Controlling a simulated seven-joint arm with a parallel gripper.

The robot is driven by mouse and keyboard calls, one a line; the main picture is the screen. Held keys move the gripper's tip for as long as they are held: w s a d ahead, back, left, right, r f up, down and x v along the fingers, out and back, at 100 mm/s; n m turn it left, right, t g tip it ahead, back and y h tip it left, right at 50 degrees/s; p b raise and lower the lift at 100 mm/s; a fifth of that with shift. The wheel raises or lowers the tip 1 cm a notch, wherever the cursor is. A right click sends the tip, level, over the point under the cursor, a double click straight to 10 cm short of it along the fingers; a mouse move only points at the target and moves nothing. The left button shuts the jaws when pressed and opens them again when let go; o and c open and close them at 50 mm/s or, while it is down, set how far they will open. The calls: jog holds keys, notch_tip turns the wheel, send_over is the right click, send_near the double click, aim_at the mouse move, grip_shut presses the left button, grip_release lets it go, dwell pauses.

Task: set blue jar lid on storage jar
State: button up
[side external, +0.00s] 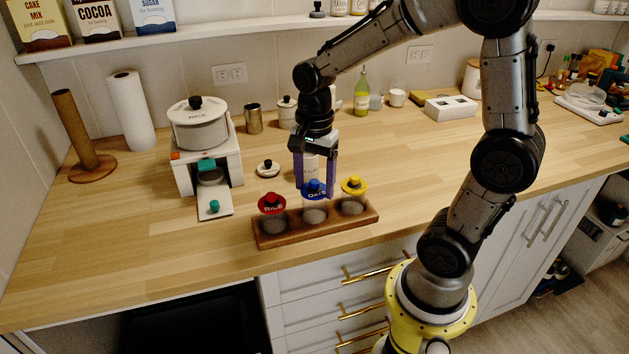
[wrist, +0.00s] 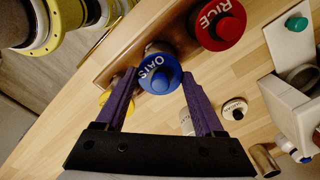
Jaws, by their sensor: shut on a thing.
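The blue lid (side external: 315,189), marked OATS and with a round knob, sits at the mouth of the clear middle storage jar (side external: 315,213). It looks roughly level and lined up with the jar; I cannot tell whether it rests on the rim or is slightly above it. My gripper (side external: 314,182) points down with its purple fingers on either side of the lid, shut on it. In the wrist view the blue lid (wrist: 160,73) shows between the fingertips (wrist: 158,82) and hides most of its jar.
A wooden rack (side external: 348,222) holds the jars. A red RICE lid (side external: 272,203) and a yellow lid (side external: 354,185) top the neighbouring jars closely. A white lid (side external: 267,169) lies behind. The counter front left is clear.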

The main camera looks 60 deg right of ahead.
jog(key=shift+f, duration=0.45)
dwell(0.4)
jog(key=o, duration=1.3)
jog(key=shift+r, duration=3.55)
